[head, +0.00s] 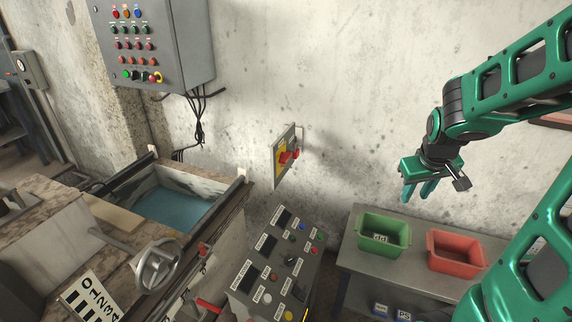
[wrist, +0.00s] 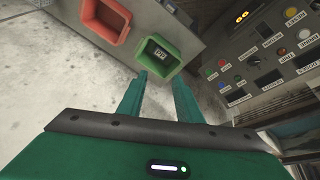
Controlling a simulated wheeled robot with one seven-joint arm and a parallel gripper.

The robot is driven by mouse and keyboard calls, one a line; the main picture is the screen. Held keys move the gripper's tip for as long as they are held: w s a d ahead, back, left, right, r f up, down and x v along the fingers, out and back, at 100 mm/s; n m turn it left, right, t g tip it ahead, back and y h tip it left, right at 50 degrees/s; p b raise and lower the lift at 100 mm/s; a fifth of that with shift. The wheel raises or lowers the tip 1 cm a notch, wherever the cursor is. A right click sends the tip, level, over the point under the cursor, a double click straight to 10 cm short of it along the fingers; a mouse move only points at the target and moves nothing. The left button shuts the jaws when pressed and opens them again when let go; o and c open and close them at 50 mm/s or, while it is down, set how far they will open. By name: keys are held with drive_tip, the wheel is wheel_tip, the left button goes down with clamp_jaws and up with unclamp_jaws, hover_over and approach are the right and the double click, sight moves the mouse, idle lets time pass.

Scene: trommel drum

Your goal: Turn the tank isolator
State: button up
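A yellow and red rotary switch (head: 286,157) is mounted on a grey plate on the concrete wall, in the middle of the head view. It looks like the isolator, though no label on it can be read. The water tank (head: 178,207) is to its lower left. My gripper (head: 418,199) hangs to the right of the switch, well apart from it, with its fingers pointing down. In the wrist view, my gripper's two green fingers (wrist: 160,92) are apart with nothing between them. The switch is not seen in the wrist view.
A green bin (head: 383,233) and a red bin (head: 456,252) stand on a grey bench below my gripper. A sloped control console (head: 277,262) is below the switch. A grey button panel (head: 160,45) hangs at upper left. A handwheel (head: 158,267) is at lower left.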

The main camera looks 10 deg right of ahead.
drive_tip(key=w+f+n+t+h, duration=0.1)
drive_tip(key=w+f+n+t, duration=0.15)
drive_tip(key=w, duration=0.55)
drive_tip(key=w+f+n+t, duration=0.2)
drive_tip(key=w+n, duration=0.1)
drive_tip(key=w, duration=0.6)
drive_tip(key=n+t+y, duration=0.6)
drive_tip(key=n+t, duration=0.4)
drive_tip(key=n, duration=0.6)
approach(285, 158)
drive_tip(key=w, duration=0.8)
drive_tip(key=shift+w+f, duration=0.35)
drive_tip(key=shift+f, duration=0.05)
